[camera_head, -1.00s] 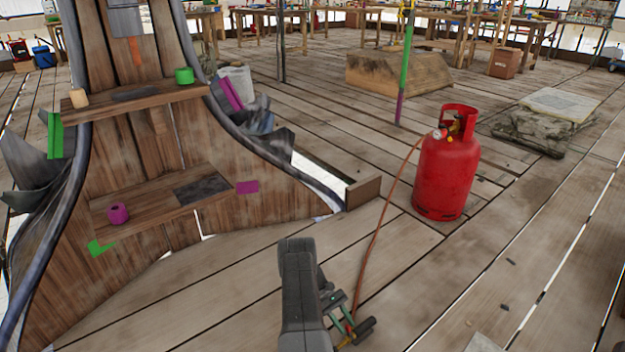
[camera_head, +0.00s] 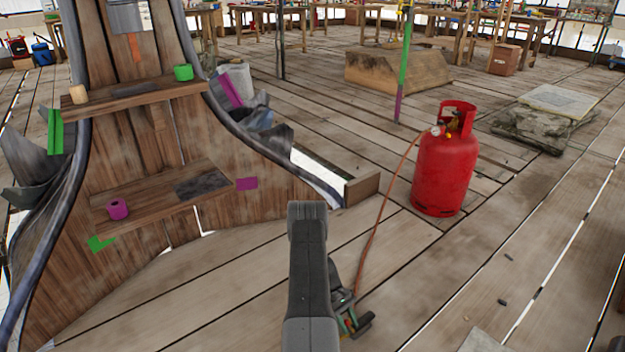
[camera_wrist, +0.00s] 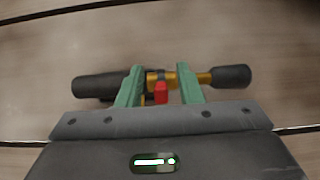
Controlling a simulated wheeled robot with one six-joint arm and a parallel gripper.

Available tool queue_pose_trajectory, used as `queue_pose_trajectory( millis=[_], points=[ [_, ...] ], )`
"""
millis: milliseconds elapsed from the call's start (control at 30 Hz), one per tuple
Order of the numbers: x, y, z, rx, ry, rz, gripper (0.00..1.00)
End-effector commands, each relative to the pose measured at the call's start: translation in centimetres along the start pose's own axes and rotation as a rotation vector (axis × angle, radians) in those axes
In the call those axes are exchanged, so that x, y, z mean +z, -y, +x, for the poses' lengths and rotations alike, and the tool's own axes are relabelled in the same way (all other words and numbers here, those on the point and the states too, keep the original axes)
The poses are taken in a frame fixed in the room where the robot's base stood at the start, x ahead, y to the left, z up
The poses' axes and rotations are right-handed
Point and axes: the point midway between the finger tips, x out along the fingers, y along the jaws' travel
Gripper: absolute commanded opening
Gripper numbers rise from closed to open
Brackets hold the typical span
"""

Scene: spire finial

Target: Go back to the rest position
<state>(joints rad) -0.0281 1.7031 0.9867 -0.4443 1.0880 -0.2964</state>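My gripper (camera_wrist: 160,82) has two green fingers, a short distance apart, on either side of the middle of a torch (camera_wrist: 232,76). In the wrist view the torch lies crosswise, with dark ends, brass parts and a red piece between the fingers. The fingers appear shut on it. In the head view my gripper is low in the centre, partly hidden by my grey arm link. The dark end of the torch (camera_head: 366,318) shows at its right. I cannot tell exactly how high it is above the floor.
A red gas cylinder (camera_head: 444,172) stands to the right, its brown hose (camera_head: 376,236) running down toward the torch. A wooden spire structure (camera_head: 130,205) with two shelves stands on the left. Open plank floor (camera_head: 470,270) lies in front and to the right.

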Motion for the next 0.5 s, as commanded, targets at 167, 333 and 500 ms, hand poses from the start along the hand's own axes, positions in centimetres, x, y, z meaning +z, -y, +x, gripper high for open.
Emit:
queue_pose_trajectory(
  millis=[167,333,500],
  points=[
    [0.52,0.03,0.28,-0.002,-0.086,0.000,0.33],
    [0.88,0.03,0.59,-0.003,-0.171,0.002,0.33],
    [1.22,0.03,0.89,-0.003,-0.256,0.002,0.33]
  ],
)
